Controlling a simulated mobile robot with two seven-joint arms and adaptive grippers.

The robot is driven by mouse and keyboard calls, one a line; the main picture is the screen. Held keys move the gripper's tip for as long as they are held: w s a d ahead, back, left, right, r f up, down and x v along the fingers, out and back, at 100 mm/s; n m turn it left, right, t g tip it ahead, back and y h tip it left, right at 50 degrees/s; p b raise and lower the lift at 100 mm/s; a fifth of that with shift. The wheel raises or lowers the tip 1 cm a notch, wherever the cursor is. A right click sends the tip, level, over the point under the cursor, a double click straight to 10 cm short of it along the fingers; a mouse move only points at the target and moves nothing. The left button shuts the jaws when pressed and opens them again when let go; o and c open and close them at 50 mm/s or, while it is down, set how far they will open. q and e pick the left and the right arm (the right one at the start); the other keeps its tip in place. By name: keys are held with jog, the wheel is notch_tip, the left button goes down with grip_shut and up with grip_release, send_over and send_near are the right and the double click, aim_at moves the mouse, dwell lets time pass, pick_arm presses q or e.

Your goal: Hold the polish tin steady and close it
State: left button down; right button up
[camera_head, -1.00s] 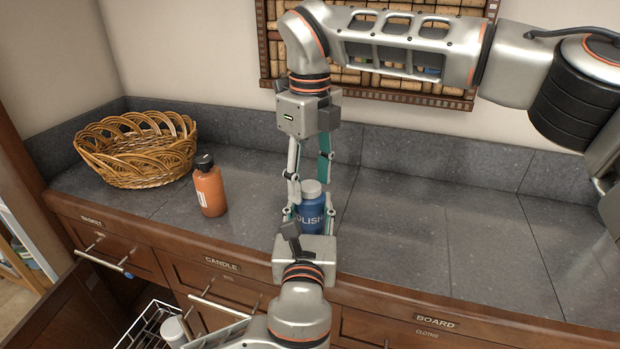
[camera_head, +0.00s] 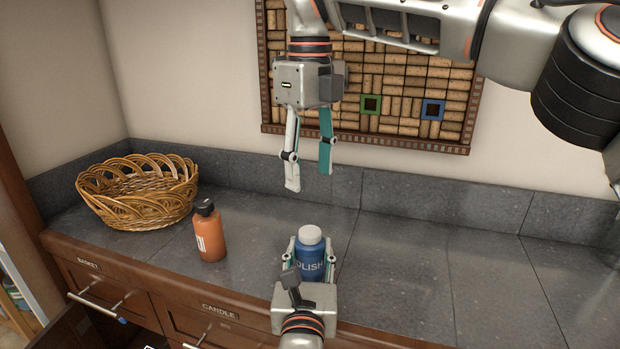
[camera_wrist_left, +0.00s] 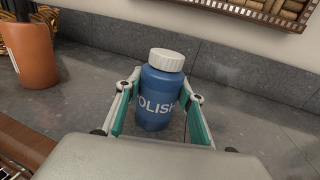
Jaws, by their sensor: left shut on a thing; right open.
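The polish tin (camera_head: 309,262) is a blue bottle-shaped container with a white ridged cap (camera_head: 310,235) on top. It stands upright on the grey counter, near its front edge. My left gripper (camera_head: 312,258) is shut around the tin's sides; the left wrist view shows its fingers on both sides of the blue body (camera_wrist_left: 157,99). The cap sits on the tin and looks level in the left wrist view (camera_wrist_left: 166,60); how tight it is cannot be told. My right gripper (camera_head: 310,180) is open and empty, pointing down well above the tin.
An orange bottle with a black cap (camera_head: 209,232) stands left of the tin. A wicker basket (camera_head: 135,215) sits at the back left. The counter (camera_head: 400,270) right of the tin is clear. A cork board (camera_head: 400,125) hangs on the wall behind.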

pick_arm(q)
jog(key=c, duration=1.2)
grip_release()
jog(key=shift+c, duration=0.2)
jog(key=s, duration=1.2)
jog(key=shift+a, duration=0.35)
